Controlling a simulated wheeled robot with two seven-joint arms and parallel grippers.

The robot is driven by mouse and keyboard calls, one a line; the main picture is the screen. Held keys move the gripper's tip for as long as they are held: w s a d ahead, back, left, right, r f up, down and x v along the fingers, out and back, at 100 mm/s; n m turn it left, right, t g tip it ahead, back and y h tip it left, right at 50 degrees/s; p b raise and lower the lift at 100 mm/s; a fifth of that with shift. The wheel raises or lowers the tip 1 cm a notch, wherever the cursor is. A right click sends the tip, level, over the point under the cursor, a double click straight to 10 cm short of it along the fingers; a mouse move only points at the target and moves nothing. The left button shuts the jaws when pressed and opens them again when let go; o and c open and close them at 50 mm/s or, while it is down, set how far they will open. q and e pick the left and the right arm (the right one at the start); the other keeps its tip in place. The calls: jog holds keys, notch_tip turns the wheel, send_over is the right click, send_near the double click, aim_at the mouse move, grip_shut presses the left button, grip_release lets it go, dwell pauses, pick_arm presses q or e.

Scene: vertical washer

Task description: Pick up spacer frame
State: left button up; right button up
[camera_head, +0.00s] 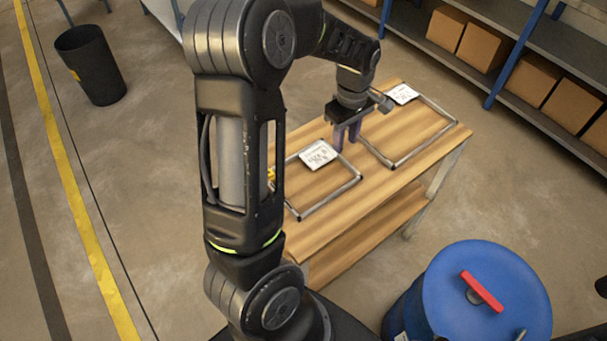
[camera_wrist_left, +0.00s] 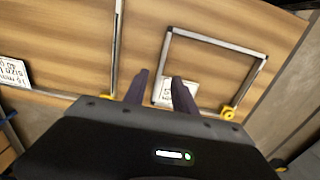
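Two thin grey metal rectangular spacer frames lie flat on a wooden table. The nearer, smaller frame (camera_head: 331,196) is left of the farther, larger frame (camera_head: 425,146). My left gripper (camera_head: 346,146) points down above the table between them. In the left wrist view its dark fingers (camera_wrist_left: 160,84) are apart with nothing held. Whether the fingertips touch the table is unclear. My right gripper is not in view.
A white printed label (camera_head: 318,154) lies by the nearer frame, another (camera_head: 402,94) by the farther one. A blue drum (camera_head: 480,295) with a red handle stands front right. Shelves with boxes (camera_head: 483,47) are behind the table (camera_head: 335,262). A black bin (camera_head: 92,65) stands far left.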

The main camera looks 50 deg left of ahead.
aim_at(342, 157)
pick_arm(q)
jog(key=shift+f, duration=0.25)
jog(key=shift+a+f, duration=0.1)
jog(key=shift+f, duration=2.55)
jog(key=shift+s, duration=0.1)
grip_shut()
